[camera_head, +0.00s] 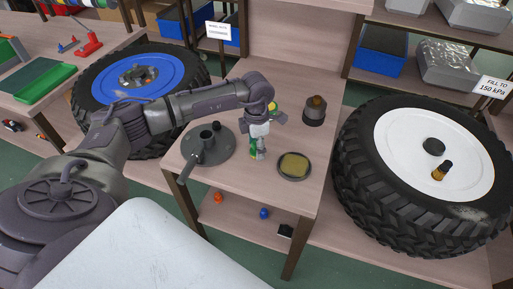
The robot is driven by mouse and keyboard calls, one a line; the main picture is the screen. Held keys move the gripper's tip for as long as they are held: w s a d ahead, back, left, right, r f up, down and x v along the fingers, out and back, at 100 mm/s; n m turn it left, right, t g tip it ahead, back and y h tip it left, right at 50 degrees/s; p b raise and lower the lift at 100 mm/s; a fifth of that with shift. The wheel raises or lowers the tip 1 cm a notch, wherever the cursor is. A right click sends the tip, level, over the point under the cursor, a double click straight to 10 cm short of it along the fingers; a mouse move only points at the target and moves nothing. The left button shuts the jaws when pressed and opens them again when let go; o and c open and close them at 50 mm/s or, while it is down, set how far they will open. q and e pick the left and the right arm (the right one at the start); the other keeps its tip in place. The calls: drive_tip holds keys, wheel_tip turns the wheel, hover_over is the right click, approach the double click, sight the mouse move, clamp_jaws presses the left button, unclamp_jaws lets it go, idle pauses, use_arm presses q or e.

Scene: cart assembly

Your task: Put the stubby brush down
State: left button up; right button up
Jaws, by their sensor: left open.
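My left gripper (261,125) is open over the middle of the small wooden table, pointing down. A small white and green item (257,148) shows right below it; I cannot tell what it is or whether it touches the fingers. I cannot tell for sure which thing is the stubby brush. A dark cup (314,116) with a brown top stands at the table's back right. A short amber and black piece (441,171) is on the white wheel hub. A round tin of yellow paste (294,166) lies right of the gripper. My right gripper is not in view.
A grey round plate (208,147) with posts and a lever lies left of the gripper. A blue-hubbed wheel (135,76) is at the left, and a white-hubbed wheel (400,140) at the right.

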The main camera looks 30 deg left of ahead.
use_arm(q)
wheel_tip(320, 180, up, 10)
drive_tip(key=shift+f+b, duration=0.1)
drive_tip(key=shift+b, duration=0.6)
drive_tip(key=shift+r, duration=0.6)
